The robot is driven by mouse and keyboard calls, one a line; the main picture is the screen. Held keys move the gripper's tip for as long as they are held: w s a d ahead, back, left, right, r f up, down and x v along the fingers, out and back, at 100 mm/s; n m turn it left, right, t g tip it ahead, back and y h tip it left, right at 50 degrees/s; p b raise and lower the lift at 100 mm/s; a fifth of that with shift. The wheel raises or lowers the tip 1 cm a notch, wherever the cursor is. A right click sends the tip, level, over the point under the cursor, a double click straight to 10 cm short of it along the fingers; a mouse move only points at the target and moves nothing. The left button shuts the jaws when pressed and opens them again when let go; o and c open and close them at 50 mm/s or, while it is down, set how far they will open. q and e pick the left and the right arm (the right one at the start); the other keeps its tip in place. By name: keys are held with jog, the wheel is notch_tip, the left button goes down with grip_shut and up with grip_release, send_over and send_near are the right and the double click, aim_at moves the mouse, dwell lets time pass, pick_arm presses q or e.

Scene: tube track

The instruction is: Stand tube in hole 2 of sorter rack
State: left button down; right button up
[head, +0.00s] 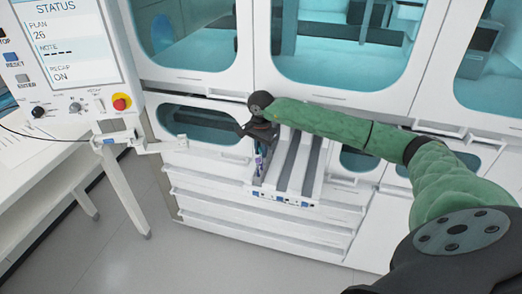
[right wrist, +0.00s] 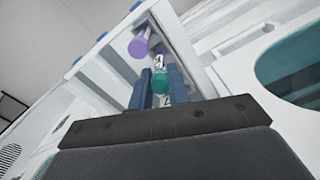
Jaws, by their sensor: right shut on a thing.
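My right gripper (head: 264,147) points down over the left lane of a white rack with several long lanes (head: 296,175). In the right wrist view its two blue fingers (right wrist: 160,88) are shut on a tube with a teal cap (right wrist: 160,83). A second tube, with a purple cap (right wrist: 138,47), stands just beyond the fingers in the white rack (right wrist: 95,68); a bit of purple also shows below the gripper in the head view. The held tube's lower end and any hole numbers cannot be made out. My left gripper is out of view.
The lanes sit at the front of a white cabinet with teal windows (head: 340,45). A control panel with a screen (head: 70,45) and a red button (head: 121,102) stands at left, beside a white bench (head: 50,170). Open floor (head: 130,255) lies in front.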

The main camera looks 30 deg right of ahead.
jog(key=shift+f, duration=0.2)
jog(key=o, duration=0.9)
jog(key=shift+r+b, duration=0.5)
notch_tip(320, 180, up, 7)
jog(key=shift+f+b, duration=0.1)
jog(key=shift+b, duration=1.05)
